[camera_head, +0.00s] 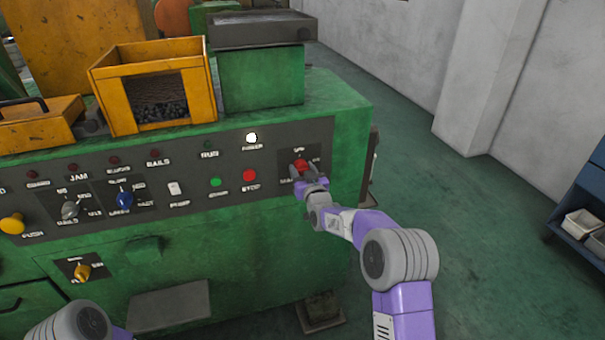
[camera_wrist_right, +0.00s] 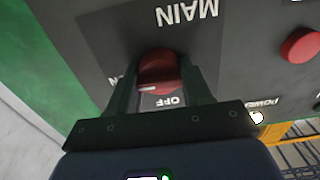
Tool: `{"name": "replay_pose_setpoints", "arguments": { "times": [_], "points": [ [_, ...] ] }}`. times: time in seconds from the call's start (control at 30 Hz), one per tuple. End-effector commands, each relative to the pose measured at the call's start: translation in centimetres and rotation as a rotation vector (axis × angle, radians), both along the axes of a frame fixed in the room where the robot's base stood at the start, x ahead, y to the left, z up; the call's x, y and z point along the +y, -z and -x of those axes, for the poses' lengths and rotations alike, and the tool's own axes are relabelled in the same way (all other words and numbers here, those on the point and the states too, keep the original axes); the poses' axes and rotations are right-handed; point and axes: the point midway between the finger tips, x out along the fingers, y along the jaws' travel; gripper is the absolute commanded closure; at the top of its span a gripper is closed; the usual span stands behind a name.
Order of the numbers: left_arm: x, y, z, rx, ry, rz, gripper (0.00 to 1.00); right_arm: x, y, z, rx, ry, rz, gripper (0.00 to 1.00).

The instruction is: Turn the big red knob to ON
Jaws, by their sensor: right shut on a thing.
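The big red knob (camera_head: 300,164) sits on the dark plate at the right end of the machine's control panel (camera_head: 265,190). My right gripper (camera_head: 304,180) reaches it from the front. In the right wrist view the knob (camera_wrist_right: 158,70) is between the two fingers, and the gripper is shut on it. The wrist view shows the labels MAIN (camera_wrist_right: 188,14) and OFF (camera_wrist_right: 166,102) beside the knob, and a pale mark on the knob's edge. Another label is partly hidden by a finger. My left gripper is not in view.
A red button (camera_head: 249,176) and a green button (camera_head: 215,182) are left of the knob. A white lamp (camera_head: 252,138) above them looks bright. Yellow bins (camera_head: 155,65) stand on the machine. Open green floor lies to the right, with a blue rack (camera_head: 583,195) at the edge.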

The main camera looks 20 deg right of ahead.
Motion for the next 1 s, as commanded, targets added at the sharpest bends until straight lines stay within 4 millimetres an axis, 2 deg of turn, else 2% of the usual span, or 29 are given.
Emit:
{"name": "replay_pose_setpoints", "arguments": {
  "times": [0.37,0.4,0.57,0.87,1.0],
  "points": [
    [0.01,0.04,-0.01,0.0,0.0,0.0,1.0,-0.01,0.27,0.03,0.007,0.0,-0.007,0.81],
    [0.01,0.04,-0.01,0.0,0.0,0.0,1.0,-0.01,0.27,0.03,0.007,0.0,-0.006,0.49],
    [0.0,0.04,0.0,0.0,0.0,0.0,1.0,0.0,0.21,0.02,0.005,0.0,-0.006,0.25],
    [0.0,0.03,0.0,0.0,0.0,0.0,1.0,0.0,0.07,0.09,0.002,0.0,-0.005,0.25],
    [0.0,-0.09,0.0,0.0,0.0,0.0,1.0,-0.06,-0.01,0.86,0.003,0.0,-0.006,0.25]
  ]
}}
